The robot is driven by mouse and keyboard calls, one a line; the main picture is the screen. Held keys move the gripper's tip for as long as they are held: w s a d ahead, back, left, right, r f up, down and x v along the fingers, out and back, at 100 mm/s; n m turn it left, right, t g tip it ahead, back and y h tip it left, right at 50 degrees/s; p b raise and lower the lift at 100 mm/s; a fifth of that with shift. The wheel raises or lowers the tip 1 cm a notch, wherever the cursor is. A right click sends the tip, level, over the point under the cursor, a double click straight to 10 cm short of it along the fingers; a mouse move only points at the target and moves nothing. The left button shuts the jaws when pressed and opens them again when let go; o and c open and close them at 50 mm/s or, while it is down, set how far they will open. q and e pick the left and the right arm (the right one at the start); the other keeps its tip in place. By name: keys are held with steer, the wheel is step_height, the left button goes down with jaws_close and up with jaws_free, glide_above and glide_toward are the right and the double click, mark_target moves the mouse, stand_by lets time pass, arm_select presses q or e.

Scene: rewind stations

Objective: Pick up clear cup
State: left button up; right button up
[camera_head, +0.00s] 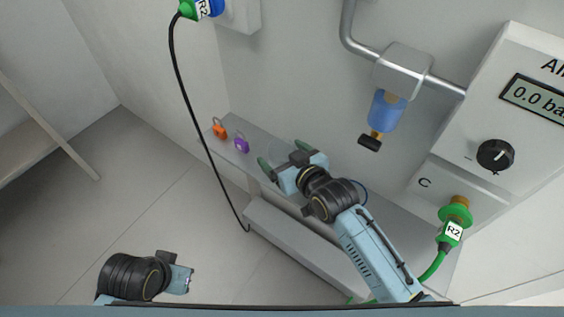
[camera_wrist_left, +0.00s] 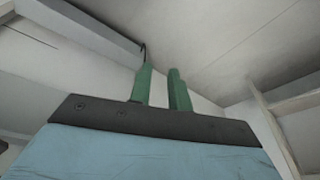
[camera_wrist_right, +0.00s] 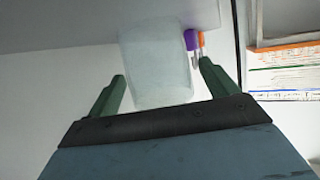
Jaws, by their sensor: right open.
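The clear cup (camera_wrist_right: 155,65) is a pale, see-through cylinder in the right wrist view, standing out between and beyond the fingers of my right gripper (camera_wrist_right: 165,84). The fingers are apart, one on each side, and I cannot tell whether they touch it. In the head view my right gripper (camera_head: 282,156) is over the grey shelf, and I cannot make out the cup there. My left gripper (camera_wrist_left: 160,76) shows two green fingers with a narrow gap and nothing seen between them. In the head view the left arm is low at the left, its fingers not clear.
A black cable (camera_head: 190,110) hangs down the wall. A blue filter bowl (camera_head: 385,108) hangs from a pipe, and a gauge panel (camera_head: 500,120) is at right.

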steer(key=shift+w+a+f, duration=0.1)
steer(key=shift+w+a, duration=0.1)
steer(key=shift+w, duration=0.15)
steer(key=shift+c, duration=0.4)
steer(key=c, duration=1)
